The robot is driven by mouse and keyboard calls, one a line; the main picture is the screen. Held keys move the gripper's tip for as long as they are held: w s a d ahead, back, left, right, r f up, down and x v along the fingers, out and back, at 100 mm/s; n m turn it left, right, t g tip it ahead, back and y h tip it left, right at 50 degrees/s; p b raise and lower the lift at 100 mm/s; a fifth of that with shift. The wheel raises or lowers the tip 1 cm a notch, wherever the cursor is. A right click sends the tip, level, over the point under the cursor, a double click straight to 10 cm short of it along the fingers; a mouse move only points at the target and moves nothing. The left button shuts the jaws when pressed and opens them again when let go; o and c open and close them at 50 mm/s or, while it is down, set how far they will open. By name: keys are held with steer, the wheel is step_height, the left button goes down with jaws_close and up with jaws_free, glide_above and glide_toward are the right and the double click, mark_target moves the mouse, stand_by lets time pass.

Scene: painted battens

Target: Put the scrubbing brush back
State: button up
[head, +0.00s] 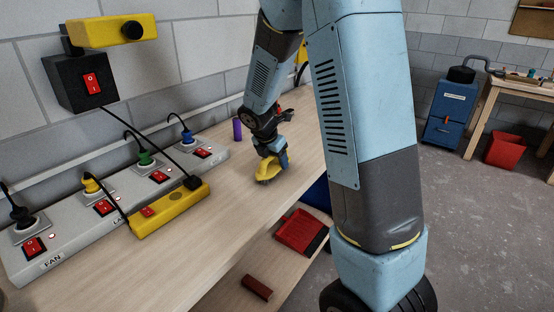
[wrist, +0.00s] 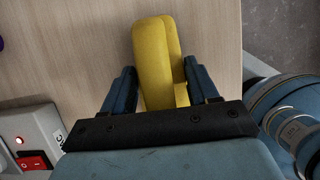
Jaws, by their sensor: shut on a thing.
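The scrubbing brush is a yellow piece (head: 268,168) at the end of my arm in the head view, with its underside close to the wooden bench top. In the wrist view the yellow brush (wrist: 155,60) sits between the two dark blue fingers. My gripper (head: 270,155) is shut on it; the fingers also show in the wrist view (wrist: 160,88). I cannot tell whether the brush touches the bench.
The wooden bench (head: 190,240) is clear around the brush. A grey socket strip (head: 130,192) with plugs and red switches, and a yellow box (head: 170,208), lie to the left. A purple cylinder (head: 237,130) stands behind. A red dustpan-like thing (head: 298,232) lies lower down.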

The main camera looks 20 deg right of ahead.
steer(key=shift+f, duration=0.1)
steer(key=o, duration=1.2)
